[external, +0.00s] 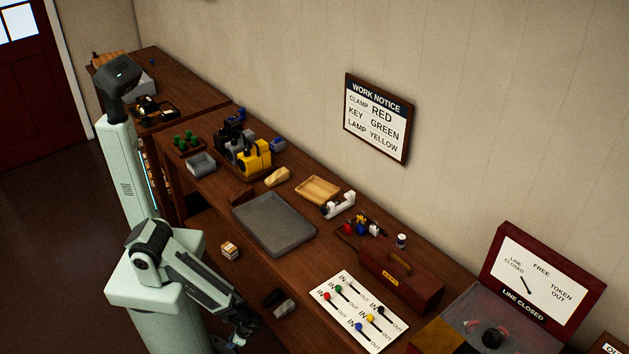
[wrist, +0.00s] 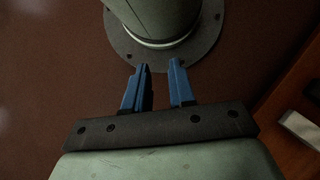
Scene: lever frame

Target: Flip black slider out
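The black slider (external: 381,310) is a small dark knob on the white lever board (external: 375,341) at the front right of the bench in the external view. It appears nearer the IN end of its slot, but it is too small to be sure. My gripper (wrist: 160,66) has two blue fingers, apart with nothing between them, in the wrist view. It points down over the floor beside a round grey base flange, away from the board. In the external view my forearm reaches low, left of the board. The board and slider are not in the wrist view.
Red (external: 327,296), green (external: 338,289), yellow (external: 370,318) and blue (external: 359,327) knobs share the board. A dark red toolbox (external: 403,285) stands close behind it. A grey tray (external: 273,224) lies farther left. The bench edge (wrist: 285,90) is at right in the wrist view.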

